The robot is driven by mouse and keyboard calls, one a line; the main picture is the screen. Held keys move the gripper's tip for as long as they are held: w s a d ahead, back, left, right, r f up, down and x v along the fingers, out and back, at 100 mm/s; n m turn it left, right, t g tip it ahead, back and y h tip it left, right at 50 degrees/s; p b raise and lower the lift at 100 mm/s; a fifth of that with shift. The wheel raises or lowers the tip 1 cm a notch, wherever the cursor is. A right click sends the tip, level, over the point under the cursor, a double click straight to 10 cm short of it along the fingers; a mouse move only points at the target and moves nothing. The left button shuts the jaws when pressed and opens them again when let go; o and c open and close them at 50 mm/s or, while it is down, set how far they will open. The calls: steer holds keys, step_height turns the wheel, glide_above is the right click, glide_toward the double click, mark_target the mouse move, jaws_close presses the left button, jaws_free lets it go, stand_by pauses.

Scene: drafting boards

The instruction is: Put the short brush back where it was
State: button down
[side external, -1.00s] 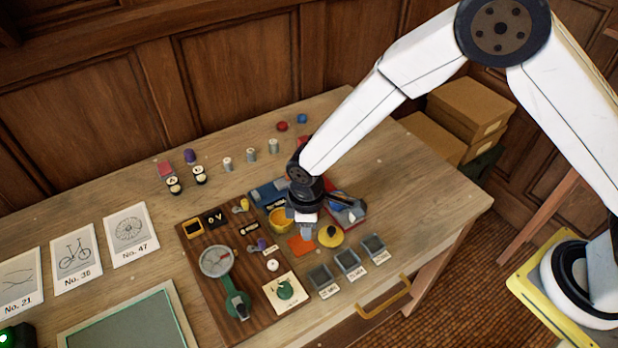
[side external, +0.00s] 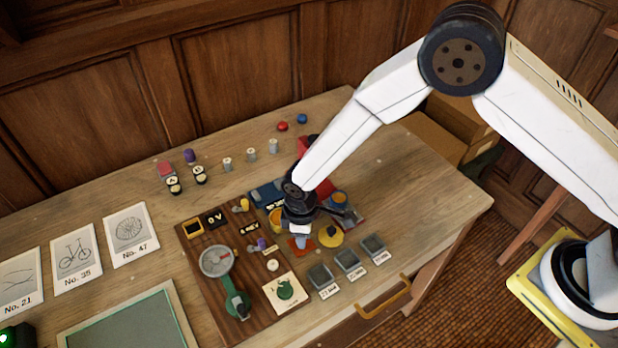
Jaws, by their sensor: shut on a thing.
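My gripper (side external: 300,233) points down over the right part of the work area, above a small orange-red square (side external: 301,246). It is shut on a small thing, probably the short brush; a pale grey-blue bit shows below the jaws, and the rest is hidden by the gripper. I cannot tell whether its lower end touches the square. A yellow round piece with a dark knob (side external: 330,236) is just to the right. A yellow cup (side external: 276,220) stands close on the left, partly covered by my gripper.
Three small grey trays with labels (side external: 347,262) line the front edge. A wooden board (side external: 205,250) with a gauge (side external: 215,260) and labelled parts lies left. A red object (side external: 318,180) and an orange-and-blue round item (side external: 338,199) sit behind my arm. The table's right end is clear.

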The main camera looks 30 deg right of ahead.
steer(key=shift+f, duration=0.1)
steer(key=shift+c, duration=2.2)
jaws_free()
steer(key=shift+r, duration=6.15)
steer(key=s+d+r+m+t, duration=0.1)
steer(key=s+d+r+m, duration=0.1)
steer(key=d, duration=0.6)
steer(key=s+d+r+m, duration=0.2)
steer(key=s+d+m, duration=0.3)
steer(key=d, duration=0.3)
steer(key=s+d+r+m+t, duration=0.1)
steer(key=s+d+r+m, duration=0.2)
steer(key=s+d, duration=0.2)
steer(key=d, duration=0.3)
steer(key=shift+s+d+m+t, duration=0.15)
steer(key=shift+m+t, duration=0.15)
steer(key=shift+m, duration=0.1)
